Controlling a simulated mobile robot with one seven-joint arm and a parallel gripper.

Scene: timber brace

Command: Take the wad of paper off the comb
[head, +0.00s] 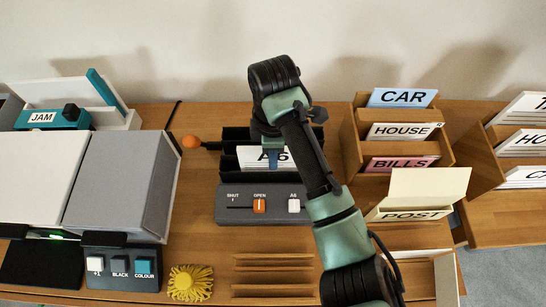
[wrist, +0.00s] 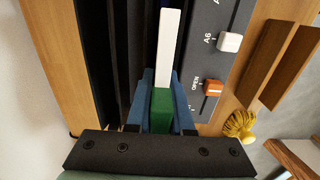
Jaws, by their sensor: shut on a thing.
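The wad of paper (head: 251,161), white and marked A6, stands upright in the black binding machine (head: 233,135). In the wrist view the wad (wrist: 168,45) is a narrow white strip seen edge-on. My gripper (head: 272,158) is over the machine, with its blue fingers at the wad's upper part. In the wrist view the gripper (wrist: 162,98) is shut, with a green block (wrist: 162,110) between its fingers, in line with the white strip. I cannot tell whether the green block is joined to the wad. The comb cannot be made out inside the dark machine.
The machine's front panel has an orange slider (head: 260,205) at OPEN and a white slider (head: 294,205) at A6. An orange-knobbed lever (head: 190,141) is on its left.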

